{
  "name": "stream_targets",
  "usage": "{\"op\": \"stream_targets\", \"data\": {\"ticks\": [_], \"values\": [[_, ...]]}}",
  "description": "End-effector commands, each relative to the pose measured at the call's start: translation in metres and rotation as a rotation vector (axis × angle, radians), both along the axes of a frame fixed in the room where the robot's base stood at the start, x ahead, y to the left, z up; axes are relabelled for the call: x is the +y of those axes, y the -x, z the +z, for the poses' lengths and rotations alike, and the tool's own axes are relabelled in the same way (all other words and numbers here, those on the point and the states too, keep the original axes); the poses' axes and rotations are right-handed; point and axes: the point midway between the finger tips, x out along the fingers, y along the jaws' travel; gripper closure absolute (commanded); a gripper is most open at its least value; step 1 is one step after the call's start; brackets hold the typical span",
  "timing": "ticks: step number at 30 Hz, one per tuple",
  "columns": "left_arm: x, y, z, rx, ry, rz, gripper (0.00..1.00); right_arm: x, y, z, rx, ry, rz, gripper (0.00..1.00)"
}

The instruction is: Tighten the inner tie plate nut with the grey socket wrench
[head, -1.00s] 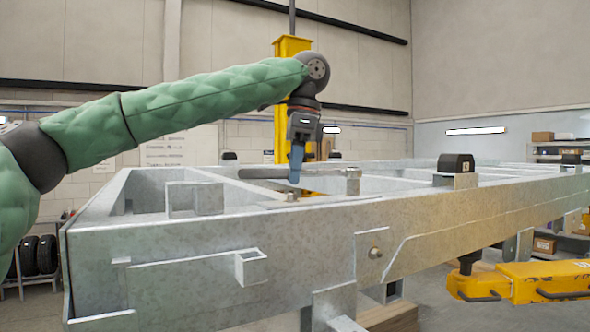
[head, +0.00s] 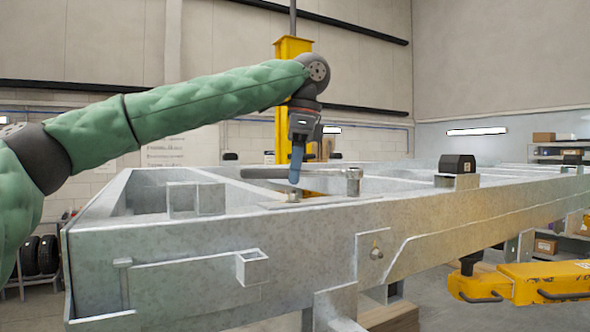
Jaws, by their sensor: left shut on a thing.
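My left gripper (head: 296,168), with blue fingertips, is shut on the handle of the grey socket wrench (head: 268,173). The wrench lies roughly level above the galvanised trailer frame. Its upright socket end (head: 352,183) is to the right of the gripper, low over the tie plate (head: 322,201). The socket hides whatever is beneath it, so I cannot tell whether it is seated on the inner nut. Another nut (head: 293,196) shows on the plate below the gripper, apart from the socket. My right gripper is not in view.
The trailer frame's front beam (head: 200,260) crosses the foreground, with a square bracket (head: 252,267) and a bolt (head: 377,253) on it. A black block (head: 457,164) stands on the frame at right. A yellow post (head: 291,95) rises behind; a yellow jack (head: 525,282) is lower right.

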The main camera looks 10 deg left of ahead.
Motion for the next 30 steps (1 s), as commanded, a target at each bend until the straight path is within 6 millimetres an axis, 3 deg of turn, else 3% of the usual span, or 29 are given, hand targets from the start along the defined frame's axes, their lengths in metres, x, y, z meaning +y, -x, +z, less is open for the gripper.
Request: {"op": "stream_targets", "data": {"ticks": [30], "values": [[-0.017,0.048,0.000,0.000,0.001,0.432,1.00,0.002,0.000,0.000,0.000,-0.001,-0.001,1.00]]}}
